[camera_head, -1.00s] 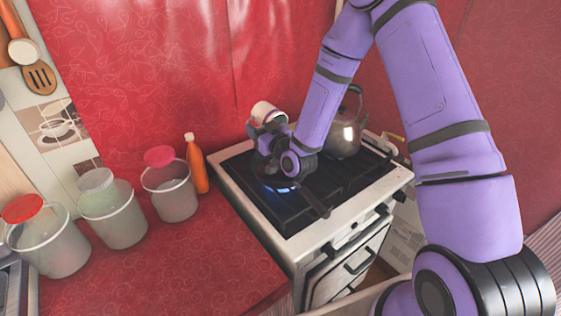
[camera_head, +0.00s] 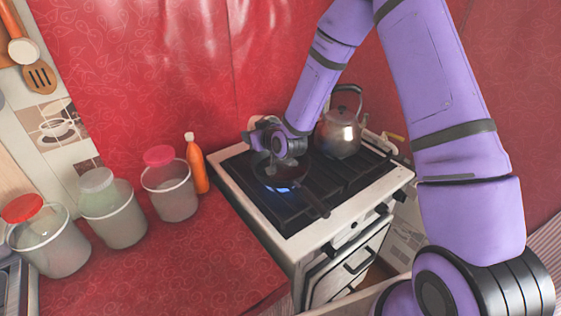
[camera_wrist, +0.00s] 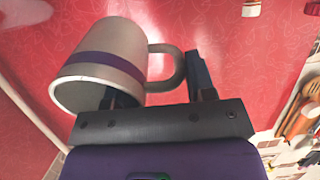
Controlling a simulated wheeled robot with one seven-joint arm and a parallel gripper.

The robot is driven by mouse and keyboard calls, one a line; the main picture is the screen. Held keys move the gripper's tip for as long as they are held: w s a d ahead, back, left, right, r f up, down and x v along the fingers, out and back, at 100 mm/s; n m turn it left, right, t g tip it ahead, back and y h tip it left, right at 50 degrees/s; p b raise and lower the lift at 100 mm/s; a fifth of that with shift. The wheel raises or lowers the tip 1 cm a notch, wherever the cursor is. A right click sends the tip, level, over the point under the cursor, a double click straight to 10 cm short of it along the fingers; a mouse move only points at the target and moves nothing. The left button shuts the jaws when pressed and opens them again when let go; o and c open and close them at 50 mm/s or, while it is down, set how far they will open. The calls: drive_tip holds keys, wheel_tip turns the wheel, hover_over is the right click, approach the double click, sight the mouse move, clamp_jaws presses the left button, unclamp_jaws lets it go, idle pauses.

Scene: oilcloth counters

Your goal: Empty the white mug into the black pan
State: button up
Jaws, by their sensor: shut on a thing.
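The white mug (camera_wrist: 112,62) with a purple band shows large in the wrist view, tilted, its handle between the fingers of my gripper (camera_wrist: 160,88). My gripper (camera_head: 256,138) is shut on the mug and is over the back left of the stove in the head view. Only a little of the mug (camera_head: 264,121) shows there, behind my gripper. The black pan (camera_head: 290,182) sits on a burner with a blue flame, just below my gripper. Its handle points to the front right. Something pale shows at the pan's back edge under my gripper; I cannot tell what. The mug's inside is hidden.
A metal kettle (camera_head: 341,134) stands on the stove (camera_head: 262,215) right of my gripper. An orange bottle (camera_head: 197,164) and several lidded tubs (camera_head: 172,188) stand on the red counter (camera_head: 175,262) to the left. The counter's front is clear.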

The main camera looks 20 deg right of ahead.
drive_tip(key=g, duration=0.2)
drive_tip(key=w+g+h+b, duration=0.1)
drive_tip(key=g, duration=0.1)
drive_tip(key=g+h, duration=0.1)
drive_tip(key=g, duration=0.1)
drive_tip(key=shift+w+a+f, duration=0.25)
drive_tip(key=shift+a+f, duration=0.05)
drive_tip(key=shift+w+a+g+h+b, duration=0.3)
drive_tip(key=shift+w+g+h+b, duration=0.1)
drive_tip(key=shift+w+g, duration=0.45)
drive_tip(key=shift+w+a+g+h+b, duration=0.35)
drive_tip(key=shift+w+g, duration=0.3)
drive_tip(key=shift+g, duration=0.4)
drive_tip(key=shift+w+a+f+g+h+b, duration=0.2)
drive_tip(key=shift+w+g+h+b, duration=0.15)
drive_tip(key=shift+w+g, duration=0.4)
drive_tip(key=shift+w+a+f+g+h+b, duration=0.15)
drive_tip(key=shift+w+g+h+b, duration=0.25)
drive_tip(key=shift+g, duration=0.55)
drive_tip(key=shift+w, duration=0.1)
